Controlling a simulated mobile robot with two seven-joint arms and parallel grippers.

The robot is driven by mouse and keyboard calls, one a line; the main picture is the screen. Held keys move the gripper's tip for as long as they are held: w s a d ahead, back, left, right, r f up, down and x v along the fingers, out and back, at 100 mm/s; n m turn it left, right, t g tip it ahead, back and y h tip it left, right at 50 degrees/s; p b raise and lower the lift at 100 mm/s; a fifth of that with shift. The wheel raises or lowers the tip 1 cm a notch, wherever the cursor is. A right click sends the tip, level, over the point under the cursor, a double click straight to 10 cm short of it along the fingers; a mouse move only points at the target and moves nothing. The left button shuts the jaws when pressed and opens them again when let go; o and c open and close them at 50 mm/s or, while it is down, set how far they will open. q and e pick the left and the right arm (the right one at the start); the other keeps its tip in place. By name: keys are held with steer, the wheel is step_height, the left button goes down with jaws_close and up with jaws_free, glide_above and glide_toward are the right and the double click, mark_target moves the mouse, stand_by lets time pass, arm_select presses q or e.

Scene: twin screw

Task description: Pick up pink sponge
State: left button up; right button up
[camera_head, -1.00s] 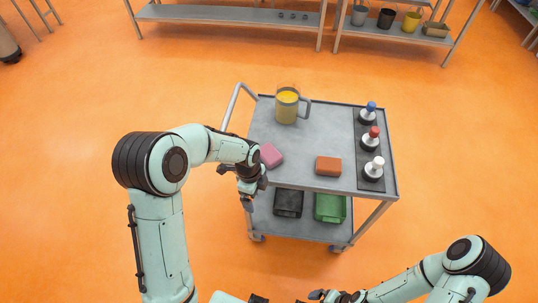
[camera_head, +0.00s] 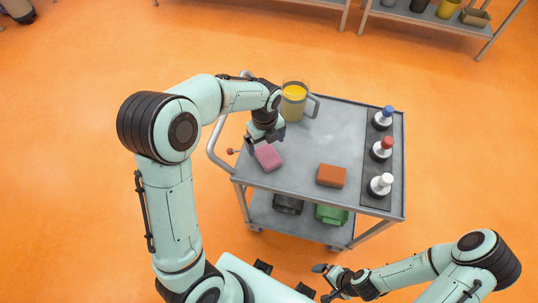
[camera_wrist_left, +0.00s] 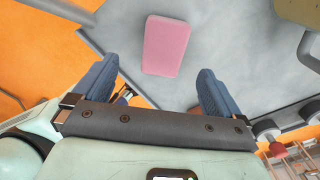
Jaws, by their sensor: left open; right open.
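The pink sponge (camera_head: 268,157) lies flat on the cart's grey top, near its left front edge. In the left wrist view the sponge (camera_wrist_left: 166,46) lies beyond the fingertips, roughly midway between them. My left gripper (camera_head: 266,143) is above the sponge in the head view, its fingers apart; in the left wrist view the gripper (camera_wrist_left: 155,80) is open with nothing between its fingers. My right gripper (camera_head: 325,279) is in front of the cart, low in the head view, away from the sponge.
The grey cart (camera_head: 300,160) also carries an orange-brown block (camera_head: 331,175), a jug of yellow liquid (camera_head: 293,101) close behind my left gripper, and three bottles with blue, red and white tops on a dark strip (camera_head: 373,178). Bins (camera_head: 331,214) sit below. The cart's middle is clear.

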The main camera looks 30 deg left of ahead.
mark_target(267, 153)
arm_select(q)
steer(key=f, duration=0.8)
steer(key=shift+w+f, duration=0.25)
steer(key=shift+w, duration=0.15)
steer(key=c, duration=1)
